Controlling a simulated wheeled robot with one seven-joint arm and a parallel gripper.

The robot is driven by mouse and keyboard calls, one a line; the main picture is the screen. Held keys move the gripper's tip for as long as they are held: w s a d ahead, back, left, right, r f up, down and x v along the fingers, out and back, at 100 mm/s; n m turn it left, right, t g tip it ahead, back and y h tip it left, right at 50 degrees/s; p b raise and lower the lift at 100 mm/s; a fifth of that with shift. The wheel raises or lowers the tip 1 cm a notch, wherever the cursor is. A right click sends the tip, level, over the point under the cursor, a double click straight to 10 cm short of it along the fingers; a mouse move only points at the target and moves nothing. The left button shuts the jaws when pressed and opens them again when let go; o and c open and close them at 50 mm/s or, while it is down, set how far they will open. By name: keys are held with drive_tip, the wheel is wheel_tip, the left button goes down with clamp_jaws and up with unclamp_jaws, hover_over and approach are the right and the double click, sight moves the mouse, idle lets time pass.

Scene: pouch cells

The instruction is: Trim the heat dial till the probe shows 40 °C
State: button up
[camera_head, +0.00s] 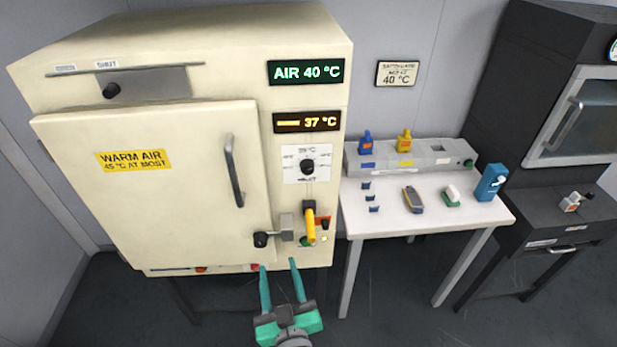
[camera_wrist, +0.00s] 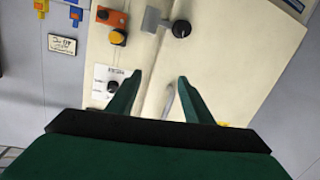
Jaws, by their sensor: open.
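The heat dial (camera_head: 307,166) is a black knob on a white scale plate on the right side of the cream oven's front. It also shows in the wrist view (camera_wrist: 113,87), left of my fingers. Above it, a green display (camera_head: 306,72) reads AIR 40 °C, and an amber display (camera_head: 307,122) beside a yellow bar reads 37 °C. My gripper (camera_head: 279,267) is open and empty, below the dial and apart from it, near the oven's lower edge. In the wrist view its two green fingers (camera_wrist: 153,88) stand apart. I cannot see a separate probe body.
The oven door (camera_head: 165,210) is closed, with a long handle (camera_head: 234,170). A latch (camera_head: 275,236) and a yellow lever (camera_head: 311,226) stick out below the dial. A white table (camera_head: 427,220) with small tools stands right. A wall sign (camera_head: 397,74) reads 40 °C.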

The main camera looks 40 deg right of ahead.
sight(308, 170)
drive_tip(key=w+d+r+m+h, duration=0.1)
drive_tip(key=w+d+r+h, duration=0.25)
drive_tip(key=d+r, duration=0.9)
drive_tip(key=shift+y, duration=0.55)
drive_tip(key=x, duration=1)
drive_tip(key=shift+w, duration=0.25)
drive_tip(key=c, duration=1.1)
